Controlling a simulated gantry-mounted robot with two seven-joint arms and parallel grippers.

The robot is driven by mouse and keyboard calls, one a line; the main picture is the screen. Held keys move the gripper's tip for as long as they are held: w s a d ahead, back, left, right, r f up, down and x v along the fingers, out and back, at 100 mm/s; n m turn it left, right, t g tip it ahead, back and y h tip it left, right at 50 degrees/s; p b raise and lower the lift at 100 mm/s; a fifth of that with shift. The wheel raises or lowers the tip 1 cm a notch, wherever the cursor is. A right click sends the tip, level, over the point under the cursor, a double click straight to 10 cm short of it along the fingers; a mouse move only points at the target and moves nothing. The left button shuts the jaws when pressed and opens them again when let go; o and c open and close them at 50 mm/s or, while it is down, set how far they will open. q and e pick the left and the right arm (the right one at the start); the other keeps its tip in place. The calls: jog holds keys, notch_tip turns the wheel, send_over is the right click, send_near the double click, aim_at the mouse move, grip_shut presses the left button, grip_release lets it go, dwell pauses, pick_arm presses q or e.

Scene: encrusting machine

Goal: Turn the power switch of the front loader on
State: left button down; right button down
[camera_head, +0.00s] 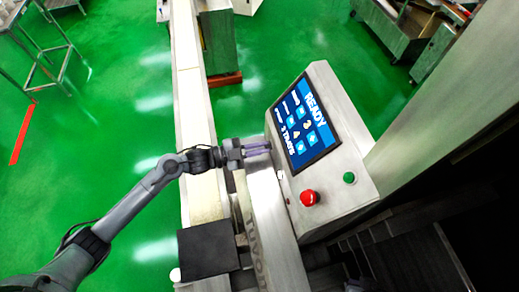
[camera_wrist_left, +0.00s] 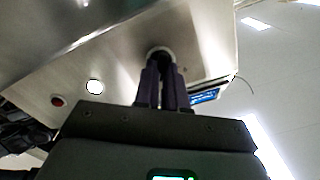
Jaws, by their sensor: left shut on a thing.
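The front loader's control box (camera_head: 340,192) stands at the centre right of the head view, with a lit screen (camera_head: 305,125) reading READY. My left gripper (camera_head: 270,147) reaches from the left to the box's left side. In the left wrist view my two dark fingers (camera_wrist_left: 161,68) are close together at a round dark switch (camera_wrist_left: 160,50) on the metal face. The fingers are shut on this power switch and hide most of it, so its turned position cannot be told. In the head view the switch is hidden. My right gripper is in neither view.
A red button (camera_head: 309,198) and a green button (camera_head: 349,178) sit on the box's front. A long conveyor (camera_head: 188,62) runs beside my left arm. A dark block (camera_head: 207,250) is near the bottom. Green floor is open at left.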

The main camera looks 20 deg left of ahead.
pick_arm(q)
jog(key=shift+m+b, duration=0.6)
jog(key=shift+m, duration=0.7)
jog(key=c, duration=1.2)
grip_release()
